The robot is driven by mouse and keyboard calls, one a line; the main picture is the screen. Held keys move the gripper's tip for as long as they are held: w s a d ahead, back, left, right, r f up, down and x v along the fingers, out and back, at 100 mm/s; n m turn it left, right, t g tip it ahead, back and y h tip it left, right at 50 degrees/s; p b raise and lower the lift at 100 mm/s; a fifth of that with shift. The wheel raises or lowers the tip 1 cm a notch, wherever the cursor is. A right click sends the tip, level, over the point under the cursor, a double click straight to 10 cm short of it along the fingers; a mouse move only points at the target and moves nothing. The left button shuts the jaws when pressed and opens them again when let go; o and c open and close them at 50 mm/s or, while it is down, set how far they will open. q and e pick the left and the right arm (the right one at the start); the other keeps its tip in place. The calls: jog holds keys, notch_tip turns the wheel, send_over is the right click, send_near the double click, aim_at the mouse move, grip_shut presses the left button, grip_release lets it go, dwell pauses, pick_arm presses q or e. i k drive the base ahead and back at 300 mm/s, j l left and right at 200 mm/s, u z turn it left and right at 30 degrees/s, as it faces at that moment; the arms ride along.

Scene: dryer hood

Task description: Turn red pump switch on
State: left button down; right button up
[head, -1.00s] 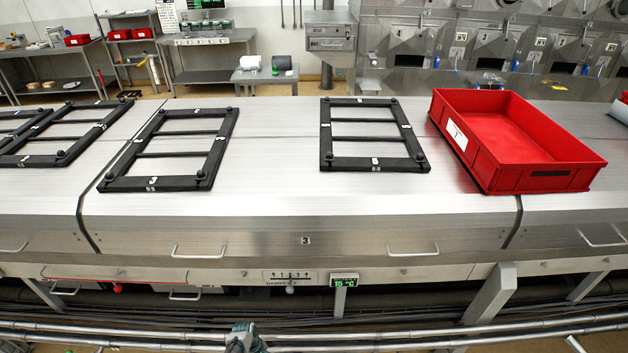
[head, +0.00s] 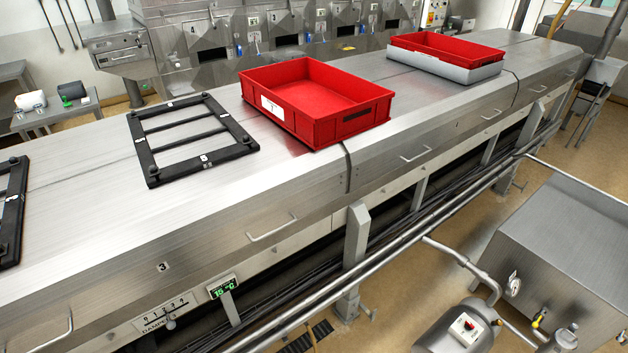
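A small white switch box with a red part (head: 467,326) sits on top of a grey cylindrical pump (head: 450,332) at the bottom right of the head view. The switch is too small to tell its position. Pipes join the pump beside a large steel tank (head: 560,240). Neither of my grippers shows in the head view.
A long steel dryer hood (head: 90,170) runs across the view, bearing black frames (head: 148,165) and red crates (head: 315,100). A long steel pipe (head: 400,228) runs along its front. Brown floor (head: 405,280) lies open between hood and tank.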

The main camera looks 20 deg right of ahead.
aim_at(468, 326)
jog(key=z, duration=2.35)
jog(key=i+j+z, duration=0.1)
jog(key=z, duration=0.85)
